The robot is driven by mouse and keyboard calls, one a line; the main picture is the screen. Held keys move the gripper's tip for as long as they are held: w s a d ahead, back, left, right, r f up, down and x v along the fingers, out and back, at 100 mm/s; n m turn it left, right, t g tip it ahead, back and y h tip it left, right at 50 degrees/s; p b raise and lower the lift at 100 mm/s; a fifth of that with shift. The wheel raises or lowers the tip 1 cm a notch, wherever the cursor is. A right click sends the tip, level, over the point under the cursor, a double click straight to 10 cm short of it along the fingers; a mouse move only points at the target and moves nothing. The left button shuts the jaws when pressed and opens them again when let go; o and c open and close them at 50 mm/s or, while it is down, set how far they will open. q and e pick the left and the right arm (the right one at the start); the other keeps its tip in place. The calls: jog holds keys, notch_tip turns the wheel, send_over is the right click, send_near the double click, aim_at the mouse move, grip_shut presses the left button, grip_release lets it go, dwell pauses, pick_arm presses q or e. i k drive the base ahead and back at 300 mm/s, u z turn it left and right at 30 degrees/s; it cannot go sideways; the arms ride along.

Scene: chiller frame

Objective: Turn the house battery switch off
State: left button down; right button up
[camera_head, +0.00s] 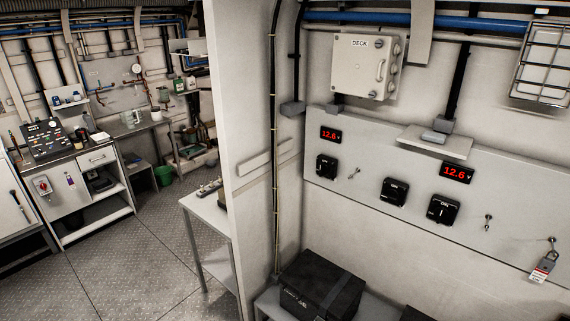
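Three black rotary battery switches are on the light wall panel (420,205) at the right: a left switch (326,167), a middle switch (395,192) and a right switch (443,210). The right one shows "ON" at its top, and the middle one seems to show it too. I cannot tell which one is the house switch. One red 12.6 display (331,135) is above the left switch. A second red 12.6 display (457,173) is above the right switch. Neither of my grippers is in view.
A padlock with a red-and-white tag (544,267) hangs at the panel's right. A black battery box (321,284) stands below. A wall edge (240,150) divides off a workbench area with open floor (150,260) at left.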

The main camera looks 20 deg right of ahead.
aim_at(323, 169)
jog(key=u, duration=0.15)
jog(key=i, duration=0.75)
jog(key=z, duration=0.65)
jog(key=i, duration=0.55)
jog(key=z, duration=0.35)
